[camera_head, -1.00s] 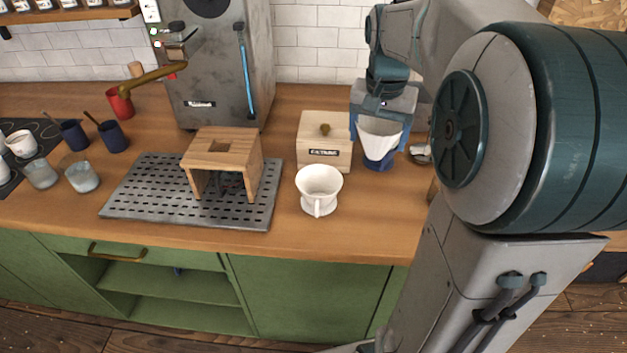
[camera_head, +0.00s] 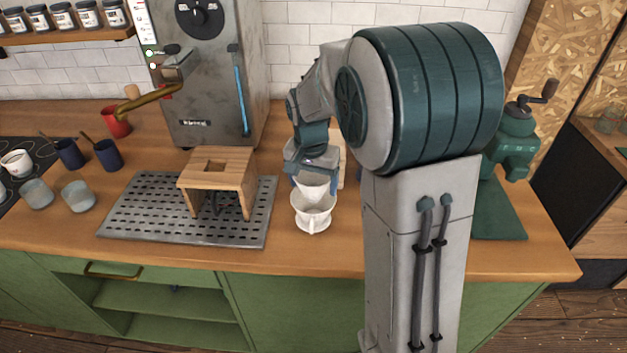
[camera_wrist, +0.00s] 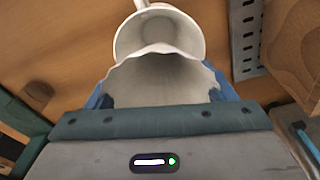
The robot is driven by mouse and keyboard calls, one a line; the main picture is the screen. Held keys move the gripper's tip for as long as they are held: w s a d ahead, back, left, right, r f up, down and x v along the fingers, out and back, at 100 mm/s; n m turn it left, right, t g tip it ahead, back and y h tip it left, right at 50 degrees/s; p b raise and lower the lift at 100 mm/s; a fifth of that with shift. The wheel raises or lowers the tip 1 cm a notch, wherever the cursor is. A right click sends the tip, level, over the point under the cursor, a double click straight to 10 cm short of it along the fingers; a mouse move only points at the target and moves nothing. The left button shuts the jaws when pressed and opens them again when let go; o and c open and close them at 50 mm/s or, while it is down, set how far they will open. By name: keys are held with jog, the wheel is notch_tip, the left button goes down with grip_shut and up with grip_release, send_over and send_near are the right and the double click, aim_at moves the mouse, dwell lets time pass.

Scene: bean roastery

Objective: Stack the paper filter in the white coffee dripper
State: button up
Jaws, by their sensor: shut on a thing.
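The white coffee dripper (camera_head: 313,214) stands upright on the wooden counter, right of the metal drip tray, with its handle toward the front. My gripper (camera_head: 312,180) is shut on the white paper filter (camera_head: 313,187) and holds it over the back part of the dripper. In the wrist view the filter (camera_wrist: 160,82) is held between the blue fingers, its wavy rim open. The dripper (camera_wrist: 158,32) shows just beyond it, partly covered by the filter. I cannot tell whether the filter's lower end is inside the dripper or touches it.
A wooden stand (camera_head: 217,170) sits on the perforated metal tray (camera_head: 125,215) left of the dripper. A wooden box (camera_head: 342,165) is mostly hidden behind my arm. A green hand grinder (camera_head: 512,140) stands at the right. The counter in front of the dripper is clear.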

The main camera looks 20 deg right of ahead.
jog(key=shift+f, duration=0.2)
jog(key=shift+f, duration=0.1)
jog(key=shift+f+b, duration=0.5)
jog(key=o, duration=0.9)
jog(key=shift+o, duration=0.2)
